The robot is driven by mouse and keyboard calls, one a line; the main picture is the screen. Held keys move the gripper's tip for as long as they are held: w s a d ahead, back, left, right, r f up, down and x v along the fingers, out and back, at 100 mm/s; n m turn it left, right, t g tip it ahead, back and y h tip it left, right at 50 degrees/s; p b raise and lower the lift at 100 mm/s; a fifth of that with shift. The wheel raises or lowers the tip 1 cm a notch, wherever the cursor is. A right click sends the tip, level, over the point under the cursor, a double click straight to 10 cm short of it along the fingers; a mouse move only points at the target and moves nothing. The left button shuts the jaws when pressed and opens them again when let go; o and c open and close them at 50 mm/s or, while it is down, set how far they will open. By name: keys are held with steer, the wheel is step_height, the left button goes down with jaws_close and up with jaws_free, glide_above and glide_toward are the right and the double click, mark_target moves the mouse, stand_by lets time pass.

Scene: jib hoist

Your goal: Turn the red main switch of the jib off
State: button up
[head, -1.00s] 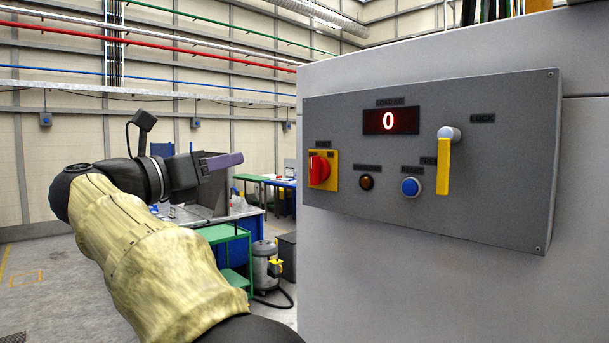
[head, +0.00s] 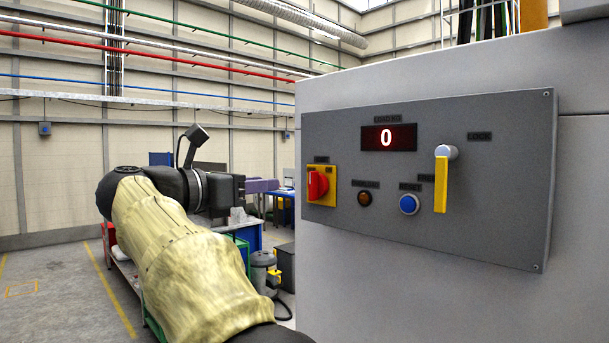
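The red main switch (head: 317,185) is a red knob on a yellow plate at the left end of the grey control panel (head: 470,250). The panel is fixed to a large light grey housing. My gripper (head: 262,186) is to the left of the switch in the picture, apart from it, with its purple-grey fingers pointing right toward the panel's side. The fingers show nearly edge-on, so I cannot tell whether they are open or shut. I see nothing held in them. The switch is fully in view.
The panel also bears a display (head: 389,138) reading 0, an amber lamp (head: 365,198), a blue button (head: 409,204) and a yellow lever (head: 441,185) hanging down. A vacuum cleaner (head: 263,270) and a blue workbench (head: 285,190) stand behind my arm. Open floor lies at left.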

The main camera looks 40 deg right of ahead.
mark_target(310, 179)
steer(key=d+p, duration=0.1)
steer(key=d, duration=0.2)
steer(key=d+p, duration=0.1)
steer(key=d, duration=0.3)
steer(key=d+p, duration=0.1)
steer(key=d, duration=0.2)
steer(key=shift+w+d+r, duration=0.1)
steer(key=shift+w+d, duration=0.05)
steer(key=shift+w, duration=0.25)
steer(key=shift+w+d+p, duration=0.1)
steer(key=shift+d+p, duration=0.3)
steer(key=shift+d, duration=0.25)
jaws_close()
